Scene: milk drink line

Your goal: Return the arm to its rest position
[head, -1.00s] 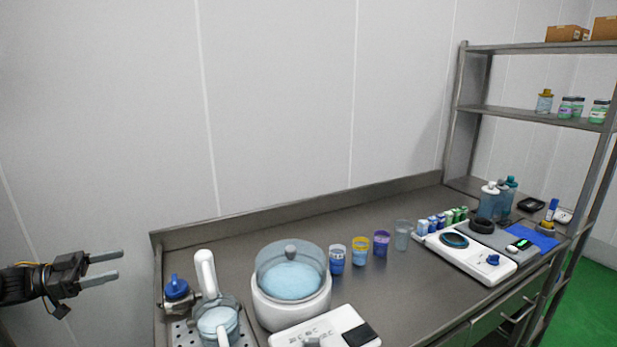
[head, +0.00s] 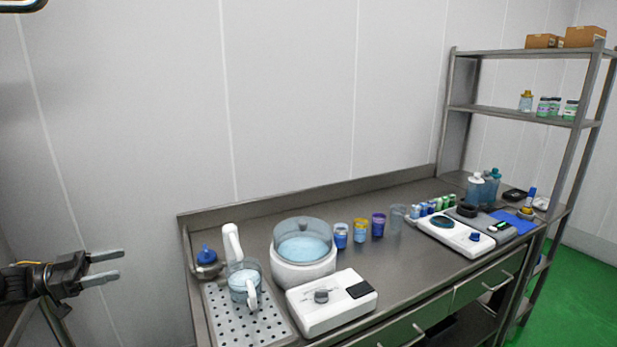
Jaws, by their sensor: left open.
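My left gripper (head: 104,268) is at the left edge in the head view. Its two fingers point right and are apart, with nothing between them. It is left of the steel counter (head: 345,210) and clear of everything on it. My right gripper is not in view.
On the counter's left stand a perforated tray (head: 222,310) with a clear jug (head: 243,285), a blue-capped vessel (head: 207,262), a lidded machine (head: 303,265) and a white device (head: 332,301). Several cups (head: 360,231) stand right of them. A shelf rack (head: 520,118) is at the right.

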